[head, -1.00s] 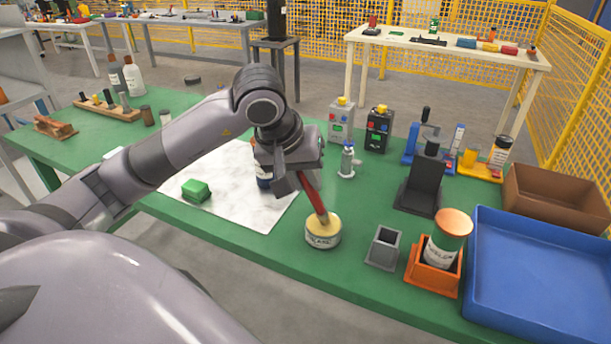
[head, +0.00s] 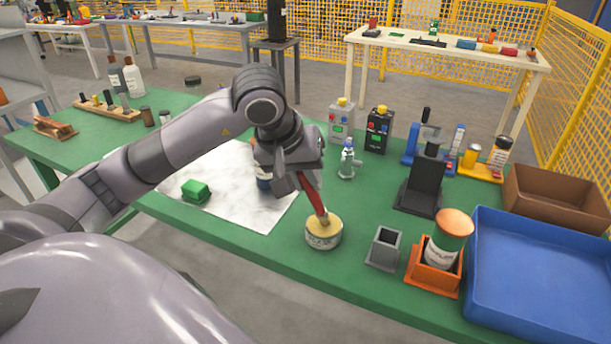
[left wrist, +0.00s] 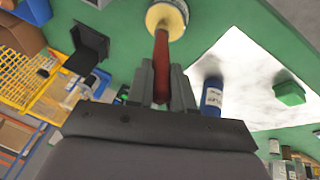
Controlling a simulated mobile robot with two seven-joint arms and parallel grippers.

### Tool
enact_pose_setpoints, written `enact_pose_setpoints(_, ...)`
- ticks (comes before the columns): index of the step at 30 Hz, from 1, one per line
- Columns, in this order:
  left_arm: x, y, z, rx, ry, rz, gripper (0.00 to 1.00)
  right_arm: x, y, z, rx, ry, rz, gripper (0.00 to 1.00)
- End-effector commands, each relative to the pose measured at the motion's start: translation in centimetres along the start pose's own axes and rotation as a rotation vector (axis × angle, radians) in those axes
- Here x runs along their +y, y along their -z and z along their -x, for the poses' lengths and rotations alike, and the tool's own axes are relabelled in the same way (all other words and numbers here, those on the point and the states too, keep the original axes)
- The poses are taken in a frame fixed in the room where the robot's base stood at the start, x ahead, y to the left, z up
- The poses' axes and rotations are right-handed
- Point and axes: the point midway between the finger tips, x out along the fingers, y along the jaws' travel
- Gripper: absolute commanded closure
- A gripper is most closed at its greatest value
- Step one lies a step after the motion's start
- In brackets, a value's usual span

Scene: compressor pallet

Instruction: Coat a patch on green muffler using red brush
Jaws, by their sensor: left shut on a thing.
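My left gripper (head: 303,180) is shut on the red brush (head: 314,198), whose handle also shows between the fingers in the left wrist view (left wrist: 161,62). The brush slants down, its lower end at the yellow top of a round labelled tin (head: 323,238), also in the left wrist view (left wrist: 167,14). The bristles are hard to tell from the yellow. A green cylinder with an orange top and white label (head: 446,238), apparently the green muffler, stands slightly tilted in an orange holder (head: 432,280), right of the tin and apart from the brush.
A grey square cup (head: 383,249) stands between tin and holder. A blue tray (head: 540,275) and brown bin (head: 555,197) fill the right. A white sheet (head: 225,160) bears a green block (head: 196,191) and a blue can (left wrist: 212,97). A black stand (head: 421,190) is behind the holder.

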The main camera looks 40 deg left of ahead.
Motion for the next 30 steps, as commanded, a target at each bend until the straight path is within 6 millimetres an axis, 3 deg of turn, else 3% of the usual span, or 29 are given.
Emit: enact_pose_setpoints(30, 1.7, 2.4, 6.3, -0.003, 0.002, 0.0, 1.0, 0.0, 4.0, 3.0, -0.001, 0.0, 0.0, 0.08)
